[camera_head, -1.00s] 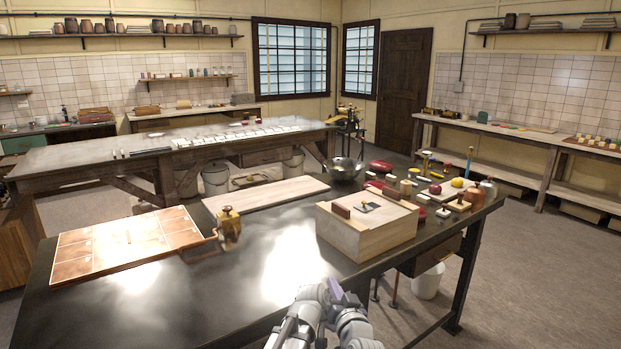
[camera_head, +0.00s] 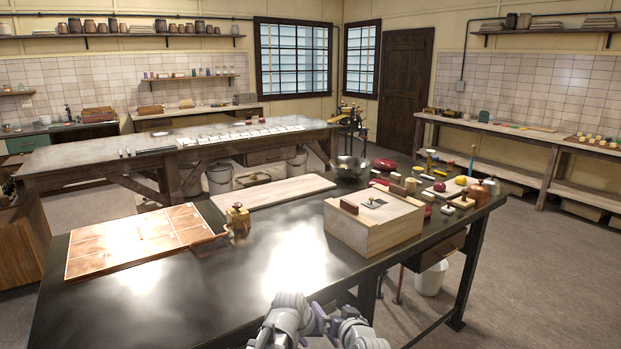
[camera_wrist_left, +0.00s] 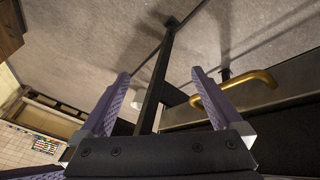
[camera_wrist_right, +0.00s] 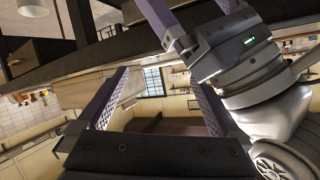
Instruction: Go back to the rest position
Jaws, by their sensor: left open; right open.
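My two arms (camera_head: 315,325) are folded close together at the bottom edge of the head view, in front of the dark table (camera_head: 200,310). The fingers are hardly visible there. In the left wrist view my left gripper (camera_wrist_left: 160,78) has its purple fingers spread with nothing between them. A brass handle (camera_wrist_left: 235,90) and a dark table leg lie beyond it, with the floor behind. In the right wrist view my right gripper (camera_wrist_right: 157,78) is also spread and empty. A grey arm link of mine fills the right side of that view.
On the table are a tiled copper-coloured tray (camera_head: 140,240), a brass pot (camera_head: 238,219), a pale board (camera_head: 275,190), a wooden box (camera_head: 372,225), a metal bowl (camera_head: 350,167) and several small items at the right. The table's front middle is clear.

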